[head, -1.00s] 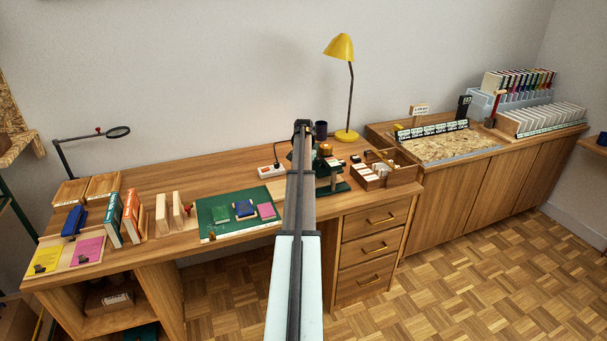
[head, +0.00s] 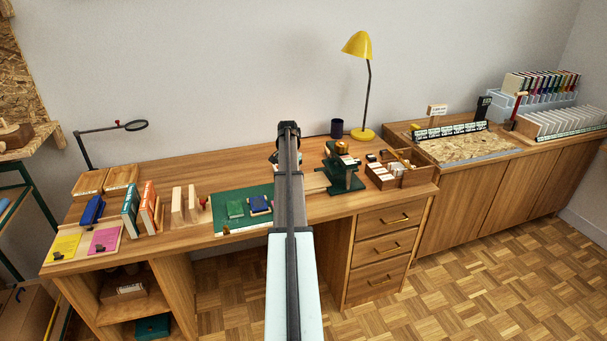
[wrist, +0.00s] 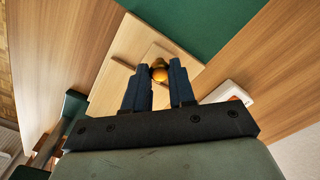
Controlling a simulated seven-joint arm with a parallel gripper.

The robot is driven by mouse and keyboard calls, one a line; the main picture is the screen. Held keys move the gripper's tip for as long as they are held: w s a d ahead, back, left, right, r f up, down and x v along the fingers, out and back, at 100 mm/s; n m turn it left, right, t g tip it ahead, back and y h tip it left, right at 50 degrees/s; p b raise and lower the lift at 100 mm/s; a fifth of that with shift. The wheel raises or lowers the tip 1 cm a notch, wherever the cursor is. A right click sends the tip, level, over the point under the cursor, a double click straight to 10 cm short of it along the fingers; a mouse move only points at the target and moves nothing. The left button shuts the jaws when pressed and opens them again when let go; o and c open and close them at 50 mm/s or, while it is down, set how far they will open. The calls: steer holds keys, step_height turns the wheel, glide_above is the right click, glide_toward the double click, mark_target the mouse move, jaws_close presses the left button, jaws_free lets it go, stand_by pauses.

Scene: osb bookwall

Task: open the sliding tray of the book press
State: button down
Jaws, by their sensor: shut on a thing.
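The book press (head: 346,172) is dark green with a brass-coloured top and stands on the desk right of my arm in the head view. Its pale wooden sliding tray (head: 316,181) sticks out on the left side of the press, partly hidden behind my arm. In the wrist view the tray (wrist: 108,88) lies below my gripper (wrist: 160,70), and a green part of the press (wrist: 73,106) shows at lower left. My gripper is shut on the round brass knob (wrist: 160,75) of the tray. In the head view my arm hides the fingertips and knob.
A green cutting mat (head: 228,222) with small books lies left of my arm.

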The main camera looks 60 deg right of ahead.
steer(key=shift+w+a, duration=0.4)
steer(key=c, duration=1.2)
jaws_free()
steer(key=shift+r, duration=0.1)
step_height(320, 180, up, 14)
steer(key=shift+f, duration=0.2)
